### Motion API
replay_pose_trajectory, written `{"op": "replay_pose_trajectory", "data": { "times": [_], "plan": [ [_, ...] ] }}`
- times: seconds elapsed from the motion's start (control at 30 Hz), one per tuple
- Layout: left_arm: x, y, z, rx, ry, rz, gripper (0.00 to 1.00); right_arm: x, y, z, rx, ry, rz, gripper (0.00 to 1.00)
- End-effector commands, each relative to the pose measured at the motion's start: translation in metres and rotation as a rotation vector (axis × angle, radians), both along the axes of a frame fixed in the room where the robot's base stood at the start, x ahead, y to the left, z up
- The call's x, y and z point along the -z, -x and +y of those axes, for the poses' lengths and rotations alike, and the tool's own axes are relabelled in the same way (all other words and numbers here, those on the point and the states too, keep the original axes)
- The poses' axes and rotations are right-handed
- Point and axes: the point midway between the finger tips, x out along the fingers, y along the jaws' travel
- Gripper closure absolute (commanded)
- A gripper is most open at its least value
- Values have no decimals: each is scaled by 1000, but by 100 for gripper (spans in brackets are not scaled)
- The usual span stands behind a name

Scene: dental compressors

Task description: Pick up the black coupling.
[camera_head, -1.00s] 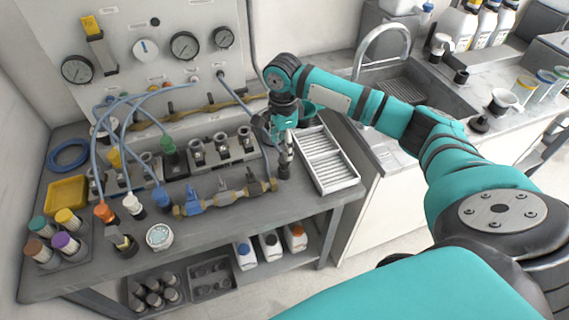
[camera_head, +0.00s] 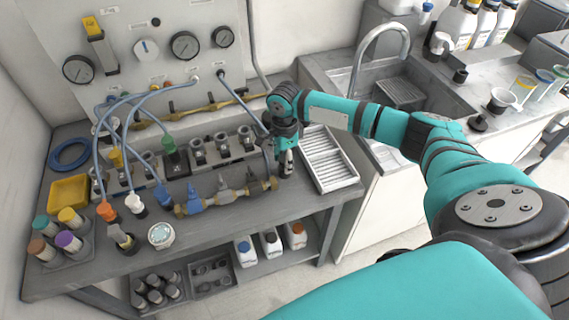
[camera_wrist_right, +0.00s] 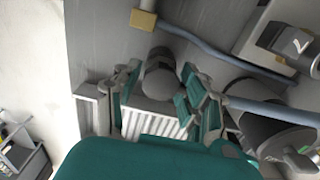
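The black coupling (camera_wrist_right: 160,76) is a short dark cylinder standing on the grey bench, just left of the white ribbed tray in the head view. In the right wrist view it lies between the fingertips of my right gripper (camera_wrist_right: 162,88). The fingers are parted, one on each side of it, and no firm contact shows. In the head view my right gripper (camera_head: 286,150) points down over the coupling (camera_head: 286,170) and hides its upper part. My left gripper is not in view.
The brass manifold with a blue valve (camera_head: 225,197) lies close on the left. The white ribbed tray (camera_head: 328,160) is close on the right. Behind are metal fittings (camera_head: 222,145) and a blue hose (camera_head: 240,95). The bench's front edge is near.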

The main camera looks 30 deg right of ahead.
Motion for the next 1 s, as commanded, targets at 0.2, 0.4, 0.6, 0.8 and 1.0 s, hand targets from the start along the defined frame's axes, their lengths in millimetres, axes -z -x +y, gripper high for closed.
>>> {"op": "replay_pose_trajectory", "data": {
  "times": [0.2, 0.4, 0.6, 0.8, 1.0],
  "plan": [
    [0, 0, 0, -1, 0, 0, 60, 0, 0, 0, 0, 0, 0, 89],
    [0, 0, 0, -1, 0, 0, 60, -1, 0, 0, 0, -1, -1, 100],
    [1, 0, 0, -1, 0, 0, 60, -2, -1, 0, 0, -1, -1, 100],
    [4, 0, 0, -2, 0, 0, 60, -18, -1, 0, -1, -2, -5, 100],
    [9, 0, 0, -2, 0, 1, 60, -35, 16, 5, -4, -1, 3, 100]
  ]
}}
